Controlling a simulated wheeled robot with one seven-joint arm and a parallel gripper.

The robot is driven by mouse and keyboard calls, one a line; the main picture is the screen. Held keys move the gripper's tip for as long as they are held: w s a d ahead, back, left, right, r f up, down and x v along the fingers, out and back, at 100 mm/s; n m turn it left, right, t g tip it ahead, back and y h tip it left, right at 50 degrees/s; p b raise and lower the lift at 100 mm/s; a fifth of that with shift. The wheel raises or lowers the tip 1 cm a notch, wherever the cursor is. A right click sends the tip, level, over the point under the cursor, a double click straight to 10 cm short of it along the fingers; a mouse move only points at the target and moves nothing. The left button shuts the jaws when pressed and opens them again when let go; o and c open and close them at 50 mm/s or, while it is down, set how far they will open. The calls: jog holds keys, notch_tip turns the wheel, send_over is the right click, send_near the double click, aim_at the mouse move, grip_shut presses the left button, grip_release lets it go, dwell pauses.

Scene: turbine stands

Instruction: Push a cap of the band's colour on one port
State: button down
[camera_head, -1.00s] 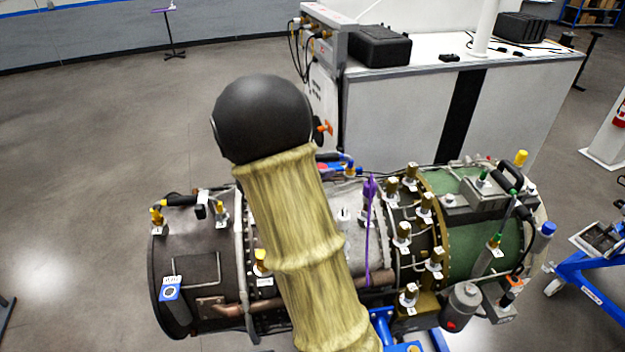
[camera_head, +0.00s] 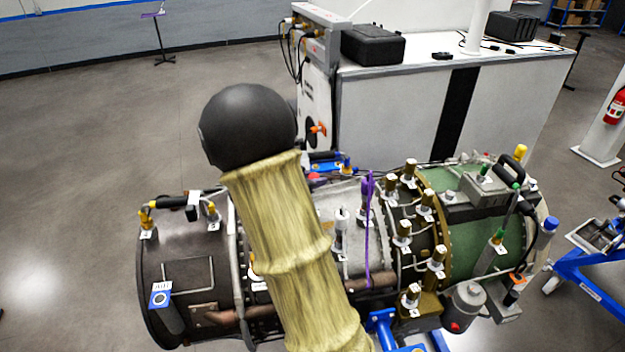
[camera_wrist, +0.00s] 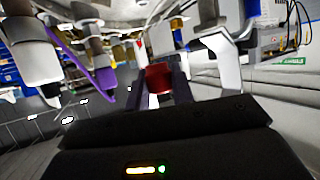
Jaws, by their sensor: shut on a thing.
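My gripper (camera_wrist: 160,92) is shut on a red cap-like piece (camera_wrist: 158,77), seen between its dark fingers in the wrist view. In the head view my arm hides the gripper. The turbine (camera_head: 190,262) lies on its stand. A purple strap (camera_head: 368,235) hangs over its middle; a purple strip also shows in the wrist view (camera_wrist: 97,80), left of the gripper. A pale port (camera_head: 341,228) stands just left of the strap. Several brass-topped ports (camera_head: 403,232) stand to its right. I cannot make out a red band.
Yellow (camera_head: 521,152) and blue (camera_head: 550,224) capped fittings stand at the turbine's right end. A white bench (camera_head: 400,115) with a black case (camera_head: 373,44) stands behind. A blue stand (camera_head: 590,275) is at the right.

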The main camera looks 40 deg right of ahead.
jog(key=shift+f+b, duration=2)
jog(key=shift+f, duration=0.4)
jog(key=shift+a+f+p, duration=0.1)
jog(key=shift+f+p, duration=0.35)
jog(key=shift+p, duration=0.05)
jog(key=shift+f, duration=0.6)
jog(key=shift+s+a+f, duration=0.1)
jog(key=shift+s+f, duration=0.05)
jog(key=shift+f, duration=0.15)
